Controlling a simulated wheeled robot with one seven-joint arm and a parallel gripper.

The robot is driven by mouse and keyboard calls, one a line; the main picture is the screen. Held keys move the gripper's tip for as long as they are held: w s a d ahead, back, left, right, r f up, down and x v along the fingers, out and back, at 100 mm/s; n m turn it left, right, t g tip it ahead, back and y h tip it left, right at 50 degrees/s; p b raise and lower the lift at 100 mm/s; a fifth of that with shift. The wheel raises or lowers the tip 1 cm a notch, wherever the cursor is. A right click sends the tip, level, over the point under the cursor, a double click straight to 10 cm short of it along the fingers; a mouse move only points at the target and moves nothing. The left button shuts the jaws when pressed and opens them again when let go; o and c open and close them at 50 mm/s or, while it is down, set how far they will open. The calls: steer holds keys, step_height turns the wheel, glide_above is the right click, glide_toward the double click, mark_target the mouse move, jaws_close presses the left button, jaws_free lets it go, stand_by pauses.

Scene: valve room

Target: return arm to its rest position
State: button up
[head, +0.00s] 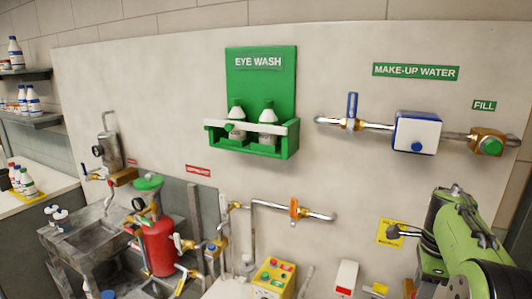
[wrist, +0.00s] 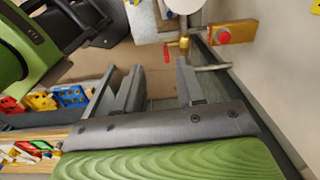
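My arm shows green and dark grey at the lower right of the head view, in front of the pale wall panel. My gripper (wrist: 160,68) shows in the wrist view with its two grey fingers apart and a clear gap between them. Nothing is held in the gap; a plain tan surface shows behind it. In the head view the dark end of my arm is near a yellow sign (head: 389,233) and partly covers it. The finger opening is too small to tell there.
A green eye wash station (head: 261,95) hangs mid-wall. A red cylinder (head: 158,245) stands lower left.

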steer(key=s+a+r+n+t+h, duration=0.1)
steer(key=s+a+r+n, duration=0.25)
steer(key=a+n, duration=0.2)
steer(key=s+a+r+n+t, duration=0.1)
steer(key=s+a+r+n, duration=0.25)
steer(key=a+n, duration=0.2)
steer(key=s+a+f+n+t, duration=0.1)
steer(key=s+a+f+n, duration=0.1)
steer(key=s+a+n, duration=0.2)
steer(key=s+a+f+n+t+y, duration=0.1)
steer(key=s+a+f+n+t, duration=0.1)
steer(key=s+a+n, duration=0.2)
steer(key=s+n, duration=0.3)
steer(key=s, duration=0.4)
steer(key=shift+a+f+n, duration=0.2)
steer(key=shift+a+n, duration=0.1)
